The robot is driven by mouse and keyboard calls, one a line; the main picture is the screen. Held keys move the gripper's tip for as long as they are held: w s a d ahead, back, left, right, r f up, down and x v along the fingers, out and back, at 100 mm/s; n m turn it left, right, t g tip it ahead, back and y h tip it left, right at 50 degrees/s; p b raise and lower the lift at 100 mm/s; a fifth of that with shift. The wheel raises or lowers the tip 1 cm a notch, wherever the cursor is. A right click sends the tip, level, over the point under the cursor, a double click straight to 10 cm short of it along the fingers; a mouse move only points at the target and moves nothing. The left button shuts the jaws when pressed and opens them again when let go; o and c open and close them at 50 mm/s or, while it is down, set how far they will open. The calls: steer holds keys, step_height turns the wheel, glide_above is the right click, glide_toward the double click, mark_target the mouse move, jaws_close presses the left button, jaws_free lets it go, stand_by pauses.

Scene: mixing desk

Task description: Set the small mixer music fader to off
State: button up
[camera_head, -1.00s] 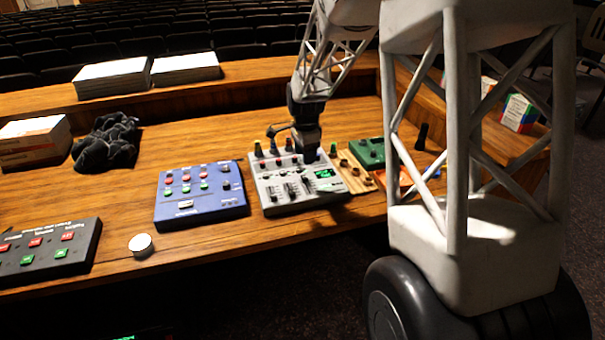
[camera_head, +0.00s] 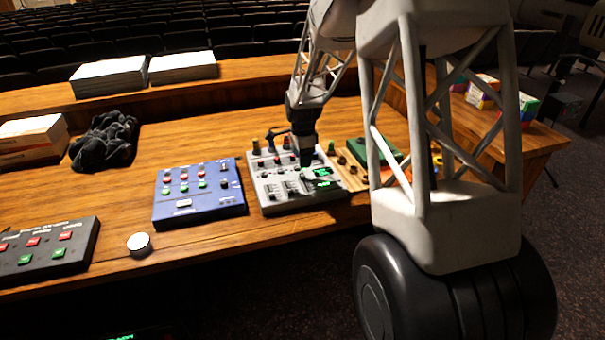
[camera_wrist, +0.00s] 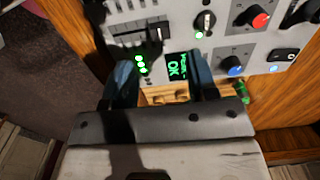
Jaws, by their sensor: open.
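The small mixer (camera_head: 262,197) is a light grey box with faders, knobs and a lit green display (camera_head: 322,171), near the middle of the desk. My gripper (camera_head: 306,166) hangs over its right part, beside the display. In the wrist view, my gripper (camera_wrist: 163,72) is open, its two dark blue fingers apart, with the green display (camera_wrist: 178,67) between them and nothing held. A black fader (camera_wrist: 153,32) shows just beyond the left finger; its label cannot be read. I cannot tell which fader is the music one.
A blue button panel (camera_head: 199,207) stands left of the mixer, with a silver disc (camera_head: 139,243) and black button box (camera_head: 45,254) further left. A wooden board (camera_head: 350,171) and green box (camera_head: 368,151) stand close on the right.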

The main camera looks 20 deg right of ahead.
mark_target(303, 175)
steer(key=shift+f, duration=3.4)
jaws_close()
